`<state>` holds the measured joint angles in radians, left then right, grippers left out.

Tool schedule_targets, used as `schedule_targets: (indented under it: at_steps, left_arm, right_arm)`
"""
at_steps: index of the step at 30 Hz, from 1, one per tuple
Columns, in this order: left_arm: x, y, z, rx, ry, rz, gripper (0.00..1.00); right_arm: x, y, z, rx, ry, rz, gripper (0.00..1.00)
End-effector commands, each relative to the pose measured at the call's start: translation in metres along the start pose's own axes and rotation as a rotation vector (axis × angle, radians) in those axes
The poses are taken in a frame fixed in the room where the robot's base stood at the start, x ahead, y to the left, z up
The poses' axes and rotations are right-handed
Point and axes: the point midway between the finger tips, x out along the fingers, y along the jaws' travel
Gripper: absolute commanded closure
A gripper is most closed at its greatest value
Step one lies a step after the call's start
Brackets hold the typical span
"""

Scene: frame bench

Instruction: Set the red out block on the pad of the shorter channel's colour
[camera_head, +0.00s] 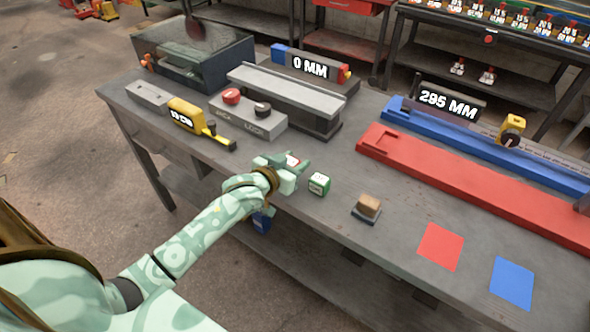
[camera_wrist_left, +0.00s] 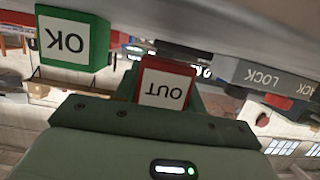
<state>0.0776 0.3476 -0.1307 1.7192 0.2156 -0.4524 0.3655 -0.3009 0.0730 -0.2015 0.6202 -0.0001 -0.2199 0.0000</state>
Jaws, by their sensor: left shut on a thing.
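My left gripper (camera_head: 290,166) is shut on the red out block (camera_head: 293,159), over the bench near its front edge. In the left wrist view the block (camera_wrist_left: 166,88) shows its white OUT face, upside down, between the fingers. Whether it touches the bench is unclear. The green OK block (camera_head: 319,184) stands just right of the gripper, apart from it. The red pad (camera_head: 440,247) and blue pad (camera_head: 512,282) lie bare at the front right. The red channel (camera_head: 450,183) and blue channel (camera_head: 545,167) lie behind them; both run toward the right picture edge.
A small brown-topped block (camera_head: 368,206) sits between gripper and pads. A grey LOCK box (camera_head: 248,117) and yellow tape (camera_head: 187,114) are behind left. A display (camera_head: 447,104) reads 295 MM by the blue channel; another (camera_head: 311,68) reads 0 MM.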

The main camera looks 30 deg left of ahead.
Motion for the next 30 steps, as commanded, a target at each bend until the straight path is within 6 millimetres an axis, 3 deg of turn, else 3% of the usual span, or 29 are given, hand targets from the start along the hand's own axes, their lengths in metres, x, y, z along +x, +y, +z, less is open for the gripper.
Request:
schedule_targets:
  at_steps: [1, 3, 13, 14, 16, 26, 30]
  left_arm:
    - [0.005, 0.001, 0.017, -0.001, -0.007, 0.000, 0.83]
    - [0.006, 0.001, 0.022, -0.001, -0.005, 0.001, 0.83]
    - [0.006, 0.001, 0.021, -0.001, -0.003, 0.000, 0.83]
    - [0.006, 0.001, 0.022, 0.000, -0.003, 0.000, 0.57]
    - [0.006, 0.001, 0.021, 0.000, -0.003, 0.001, 0.38]
    - [0.005, 0.001, 0.018, 0.000, -0.002, 0.001, 0.38]
    - [-0.016, 0.001, 0.017, 0.000, -0.004, 0.001, 0.38]
  right_arm:
    - [0.010, -0.001, 0.003, 0.000, -0.007, -0.003, 1.00]
    - [0.013, -0.002, 0.004, -0.001, -0.009, -0.003, 1.00]
    - [0.010, 0.003, 0.005, -0.003, -0.010, 0.002, 1.00]
    - [0.011, 0.003, 0.005, -0.003, -0.010, 0.003, 1.00]
    - [0.010, 0.004, 0.005, -0.003, -0.010, 0.004, 1.00]
    - [0.010, 0.006, 0.005, -0.002, -0.010, 0.007, 1.00]
    - [0.001, 0.007, 0.002, -0.001, -0.003, 0.009, 1.00]
